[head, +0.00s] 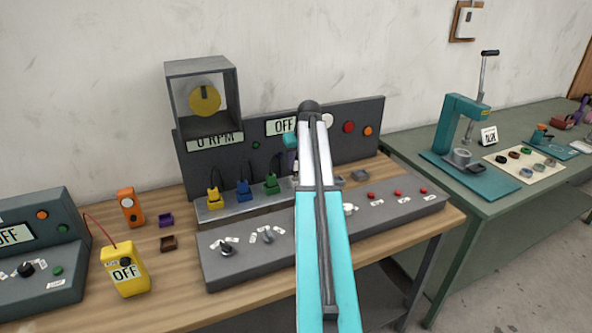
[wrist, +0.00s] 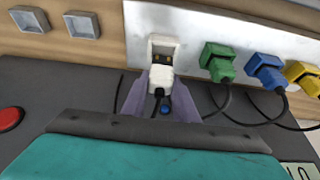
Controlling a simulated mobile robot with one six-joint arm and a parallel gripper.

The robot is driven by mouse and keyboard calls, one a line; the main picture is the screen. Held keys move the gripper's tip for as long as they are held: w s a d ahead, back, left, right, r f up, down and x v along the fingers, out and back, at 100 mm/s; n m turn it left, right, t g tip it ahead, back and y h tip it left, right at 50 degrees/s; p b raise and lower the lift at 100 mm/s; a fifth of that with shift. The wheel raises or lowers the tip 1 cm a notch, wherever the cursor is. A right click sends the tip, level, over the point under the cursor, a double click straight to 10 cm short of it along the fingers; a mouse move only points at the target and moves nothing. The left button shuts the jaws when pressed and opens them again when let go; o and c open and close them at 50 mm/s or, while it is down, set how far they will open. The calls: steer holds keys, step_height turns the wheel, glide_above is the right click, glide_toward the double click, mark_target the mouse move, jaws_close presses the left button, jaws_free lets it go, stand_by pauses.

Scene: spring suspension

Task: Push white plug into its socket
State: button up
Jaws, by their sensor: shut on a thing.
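The white plug (wrist: 159,77) sits between the purple fingers of my gripper (wrist: 160,88) in the wrist view. My gripper is shut on it. The plug's end points at its white square socket (wrist: 164,44) on the light panel. Brassy prongs and a dark gap show between the plug body and the socket's frame. I cannot tell whether the prong tips are inside the socket. A dark cable leaves the plug's near end between the fingers.
Green (wrist: 217,62), blue (wrist: 266,72) and yellow (wrist: 302,76) plugs sit in the panel beside the white one, their cables trailing close by.

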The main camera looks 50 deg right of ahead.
mark_target(297, 169)
steer(key=shift+f+p, duration=0.55)
steer(key=shift+f, duration=1.2)
steer(key=shift+f, duration=0.15)
steer(key=o, duration=1.1)
steer(key=shift+c, duration=0.2)
steer(key=b+v, duration=0.2)
steer(key=v, duration=1)
